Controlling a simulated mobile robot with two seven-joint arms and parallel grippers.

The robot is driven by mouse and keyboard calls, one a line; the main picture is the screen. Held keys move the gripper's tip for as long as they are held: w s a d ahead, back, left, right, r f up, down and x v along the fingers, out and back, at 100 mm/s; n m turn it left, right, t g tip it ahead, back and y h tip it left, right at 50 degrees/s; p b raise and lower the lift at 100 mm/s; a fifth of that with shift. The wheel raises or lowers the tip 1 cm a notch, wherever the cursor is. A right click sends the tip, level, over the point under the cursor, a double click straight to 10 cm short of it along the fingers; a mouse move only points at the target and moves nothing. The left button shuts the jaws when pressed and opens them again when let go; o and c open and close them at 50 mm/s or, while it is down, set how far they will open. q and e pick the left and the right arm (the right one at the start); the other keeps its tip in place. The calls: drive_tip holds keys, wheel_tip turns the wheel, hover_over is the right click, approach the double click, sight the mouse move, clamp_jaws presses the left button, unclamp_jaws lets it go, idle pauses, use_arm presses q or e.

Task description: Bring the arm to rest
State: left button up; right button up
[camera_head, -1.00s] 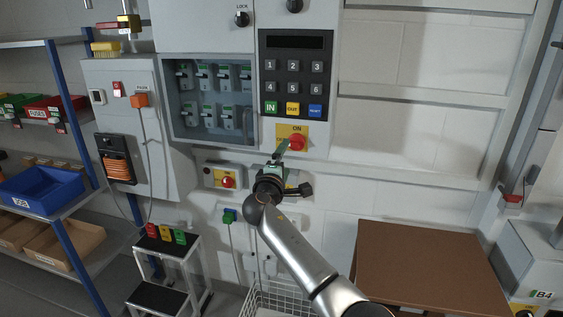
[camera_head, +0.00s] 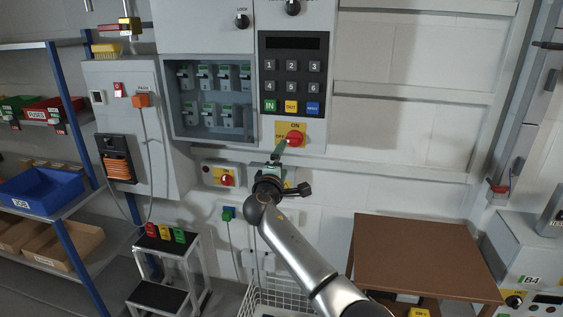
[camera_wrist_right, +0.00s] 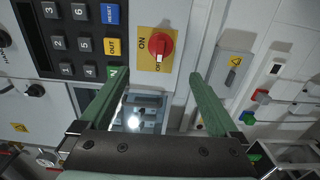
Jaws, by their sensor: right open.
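My right gripper (camera_head: 278,152) is in front of the wall panel, just below the red rotary switch (camera_head: 294,138) on its yellow ON/OFF plate. In the right wrist view the two green fingers of the gripper (camera_wrist_right: 155,85) are spread wide with nothing between them. The red switch (camera_wrist_right: 160,44) lies beyond the fingertips, apart from them. My right arm (camera_head: 300,260) reaches up from the bottom of the head view. My left gripper is not in view.
A keypad (camera_head: 292,75) is above the switch, and an open breaker box (camera_head: 212,98) is to its left. A brown table (camera_head: 425,250) stands at the lower right, a wire basket (camera_head: 262,300) below the arm. A step stool (camera_head: 165,270) and a shelf with a blue bin (camera_head: 40,188) are at the left.

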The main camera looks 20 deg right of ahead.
drive_tip(key=s+a+f+m+g+y, duration=0.1)
drive_tip(key=s+a+f+y, duration=0.15)
drive_tip(key=s+f, duration=0.55)
drive_tip(key=s+a+f+m+g+y, duration=0.1)
drive_tip(key=s+f+y, duration=0.25)
drive_tip(key=f, duration=0.95)
drive_tip(key=s+a+f+m+g+y, duration=0.1)
drive_tip(key=s+a+f+y, duration=0.1)
drive_tip(key=s+f, duration=0.65)
drive_tip(key=s+a+f+m+g+y, duration=0.1)
drive_tip(key=s+a+f+m+y, duration=0.1)
drive_tip(key=s, duration=1)
drive_tip(key=s+a+f+m+g+y, duration=0.1)
drive_tip(key=s+f+m, duration=0.3)
drive_tip(key=s, duration=0.8)
wheel_tip(320, 180, down, 2)
drive_tip(key=shift+s+a+f+m+g+y, duration=0.1)
drive_tip(key=shift+s+a+m+g+y, duration=0.2)
drive_tip(key=shift+a+y, duration=0.3)
